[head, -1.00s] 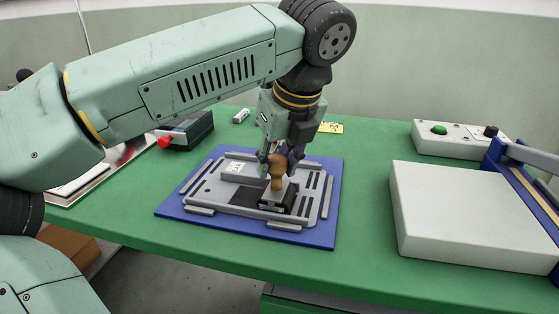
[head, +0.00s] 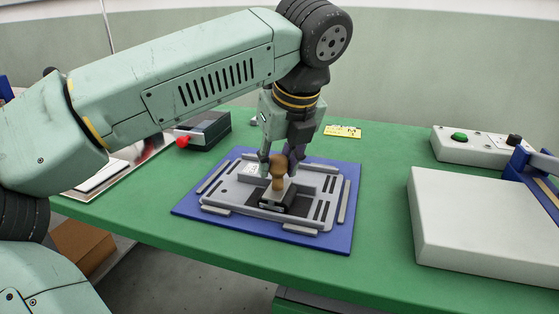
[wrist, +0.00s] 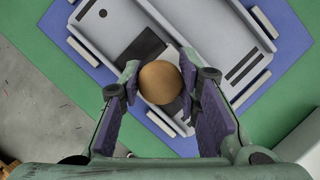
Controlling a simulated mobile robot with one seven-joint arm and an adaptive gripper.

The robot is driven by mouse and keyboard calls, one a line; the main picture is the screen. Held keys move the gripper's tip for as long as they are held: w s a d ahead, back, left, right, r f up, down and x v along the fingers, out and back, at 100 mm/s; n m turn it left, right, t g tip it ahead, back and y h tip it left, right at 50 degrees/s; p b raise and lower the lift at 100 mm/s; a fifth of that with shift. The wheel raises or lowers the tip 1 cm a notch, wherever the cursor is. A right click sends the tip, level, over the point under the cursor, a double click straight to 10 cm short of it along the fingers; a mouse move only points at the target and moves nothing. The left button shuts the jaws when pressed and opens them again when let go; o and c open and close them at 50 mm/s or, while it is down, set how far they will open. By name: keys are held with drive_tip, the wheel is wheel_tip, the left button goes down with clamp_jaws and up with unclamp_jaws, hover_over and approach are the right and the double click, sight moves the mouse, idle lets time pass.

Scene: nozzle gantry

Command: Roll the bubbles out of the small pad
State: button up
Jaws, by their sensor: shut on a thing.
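My gripper (head: 278,160) is shut on the round wooden knob of a hand roller (head: 278,185). In the wrist view the knob (wrist: 160,82) sits between my two fingertips and hides most of the roller body. The roller stands upright on a grey plate (head: 325,190) with slots and raised bars. A small dark pad (wrist: 143,46) lies on the plate beside the knob in the wrist view. In the head view the roller covers part of the dark area. I cannot tell whether the roller touches the pad, and no bubbles can be made out.
The plate lies on a blue mat (head: 347,225) on the green table (head: 385,180). A white block (head: 480,220) and a box with a green button (head: 465,142) stand right. A dark box with a red knob (head: 205,127) is at the back left. Yellow card (head: 342,131) lies behind.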

drive_tip(key=shift+r, duration=0.15)
drive_tip(key=shift+r+p, duration=3.1)
drive_tip(key=shift+r, duration=0.85)
drive_tip(key=shift+f, duration=0.15)
